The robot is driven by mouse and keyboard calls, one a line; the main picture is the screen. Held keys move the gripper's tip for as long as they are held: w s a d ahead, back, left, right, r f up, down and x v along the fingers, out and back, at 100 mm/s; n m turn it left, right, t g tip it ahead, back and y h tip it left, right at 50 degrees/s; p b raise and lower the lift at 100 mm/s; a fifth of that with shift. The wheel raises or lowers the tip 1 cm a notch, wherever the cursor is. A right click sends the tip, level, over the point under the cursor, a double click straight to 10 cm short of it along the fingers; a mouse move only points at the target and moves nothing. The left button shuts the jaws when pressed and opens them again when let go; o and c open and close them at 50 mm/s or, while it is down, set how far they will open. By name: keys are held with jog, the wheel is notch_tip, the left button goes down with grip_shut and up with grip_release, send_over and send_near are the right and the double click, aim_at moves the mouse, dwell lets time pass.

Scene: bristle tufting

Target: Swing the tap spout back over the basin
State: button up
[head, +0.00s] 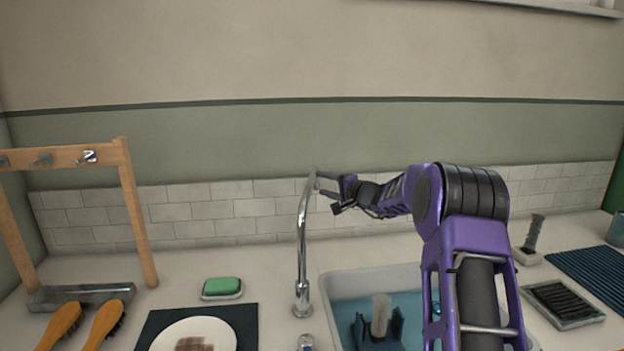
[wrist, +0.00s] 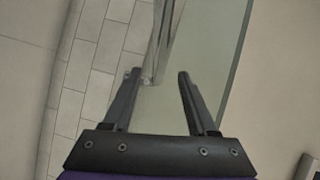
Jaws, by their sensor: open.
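The chrome tap (head: 302,245) stands on the counter at the left edge of the basin (head: 335,279). Its tall neck rises and curves over at the top, near my gripper; where the spout's end points is hard to tell. My gripper (head: 325,185) reaches in from the right at the height of the spout's top, its jaws open. In the wrist view the chrome spout (wrist: 162,40) shows ahead of and partly between the fingertips of my gripper (wrist: 158,76). Whether a finger touches it I cannot tell. My arm hides the basin's right part.
The basin holds bluish water and a blue item with a pale cylinder (head: 381,314). A green soap (head: 222,286), a plate (head: 215,325) on a dark mat, wooden brushes (head: 104,322) and a wooden rack (head: 134,215) are left. A black-bristled tray (head: 562,303) is right. The tiled wall (head: 210,210) stands behind.

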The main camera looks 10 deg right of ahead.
aim_at(312, 180)
jog(key=shift+p+x, duration=0.6)
jog(key=shift+x, duration=2.55)
grip_shut()
